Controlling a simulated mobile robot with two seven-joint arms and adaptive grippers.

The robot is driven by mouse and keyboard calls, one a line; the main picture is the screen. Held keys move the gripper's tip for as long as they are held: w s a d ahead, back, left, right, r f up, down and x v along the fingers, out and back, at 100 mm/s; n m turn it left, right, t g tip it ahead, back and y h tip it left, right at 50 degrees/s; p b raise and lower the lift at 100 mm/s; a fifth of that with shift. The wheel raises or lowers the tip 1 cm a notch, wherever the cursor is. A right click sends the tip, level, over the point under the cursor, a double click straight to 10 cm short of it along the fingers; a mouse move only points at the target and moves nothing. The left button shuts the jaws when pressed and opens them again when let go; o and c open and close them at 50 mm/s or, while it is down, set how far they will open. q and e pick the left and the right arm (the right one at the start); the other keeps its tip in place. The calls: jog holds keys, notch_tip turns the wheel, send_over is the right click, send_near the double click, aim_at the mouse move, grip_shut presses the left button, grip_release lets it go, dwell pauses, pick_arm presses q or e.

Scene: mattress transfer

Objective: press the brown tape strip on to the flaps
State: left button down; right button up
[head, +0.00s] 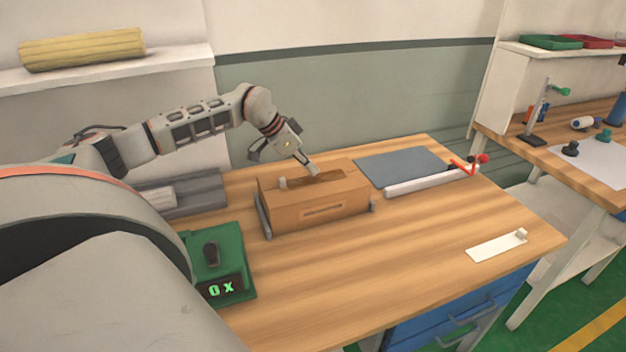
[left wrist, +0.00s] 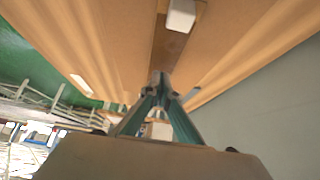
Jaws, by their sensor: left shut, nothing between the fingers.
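A closed brown cardboard box (head: 315,203) stands on the wooden table. The darker brown tape strip (head: 326,178) lies along its top flaps; it also runs up the middle of the left wrist view (left wrist: 169,52). A small pale block (head: 283,183) is at the strip's left end, and a pale block also shows in the left wrist view (left wrist: 181,16). My left gripper (head: 313,170) points down at the box top, over the strip. Its fingertips (left wrist: 160,78) are together and empty. I cannot tell whether they touch the strip. My right gripper is out of view.
Grey brackets (head: 263,216) flank the box. A green device (head: 236,265) with a lit display stands front left. A grey mat (head: 402,166) and a long pale bar (head: 430,181) lie to the right. A white strip (head: 495,246) lies front right. The table's front middle is clear.

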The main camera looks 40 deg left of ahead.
pick_arm(q)
jog(key=shift+f+b, duration=0.5)
jog(key=shift+f, duration=0.35)
jog(key=shift+s+f, duration=0.1)
jog(key=shift+f, duration=0.1)
dwell(0.8)
jog(key=shift+r+p, duration=1.9)
jog(key=shift+r, duration=0.55)
jog(key=shift+r+p, duration=0.7)
jog(key=shift+r, duration=0.55)
jog(key=shift+f, duration=0.1)
